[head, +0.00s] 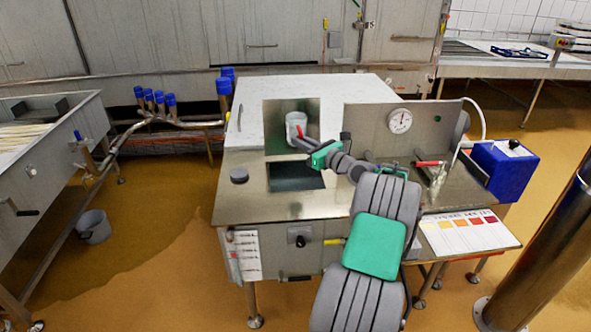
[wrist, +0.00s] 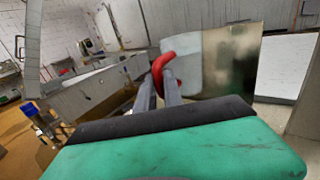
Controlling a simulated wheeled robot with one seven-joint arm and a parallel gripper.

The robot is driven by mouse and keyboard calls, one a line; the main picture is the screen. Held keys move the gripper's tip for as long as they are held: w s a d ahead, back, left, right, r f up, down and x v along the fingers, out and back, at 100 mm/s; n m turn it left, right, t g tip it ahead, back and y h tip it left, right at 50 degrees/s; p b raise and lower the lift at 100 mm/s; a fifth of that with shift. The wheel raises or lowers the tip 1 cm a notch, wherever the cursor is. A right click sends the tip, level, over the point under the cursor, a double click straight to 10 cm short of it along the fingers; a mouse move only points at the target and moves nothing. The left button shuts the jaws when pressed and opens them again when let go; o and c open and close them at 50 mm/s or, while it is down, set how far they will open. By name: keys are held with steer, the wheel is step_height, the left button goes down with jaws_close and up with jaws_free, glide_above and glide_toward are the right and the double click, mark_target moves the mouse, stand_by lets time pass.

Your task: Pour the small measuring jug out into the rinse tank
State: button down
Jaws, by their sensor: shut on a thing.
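The small measuring jug (head: 296,120) is a pale grey cylinder with a red handle. My gripper (head: 302,138) is shut on the red handle (wrist: 162,66). The jug is held up in front of an upright steel panel, above the far side of the rinse tank (head: 297,178), a dark rectangular opening in the steel bench top. It looks about upright in the head view. In the wrist view the pale jug body (wrist: 183,68) shows beyond the handle. The jug's contents are hidden.
The steel splash panel (head: 277,112) stands right behind the jug. A gauge panel (head: 372,122) stands to the right. A blue box (head: 505,165) and a colour chart (head: 468,232) are at the right.

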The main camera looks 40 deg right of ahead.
steer(key=s+d+f+h+p, duration=0.1)
steer(key=s+d+f, duration=0.3)
steer(key=d, duration=0.5)
steer(key=shift+d+f+m, duration=0.2)
steer(key=shift+f+m, duration=0.1)
steer(key=shift+f, duration=0.5)
steer(key=shift+a, duration=0.1)
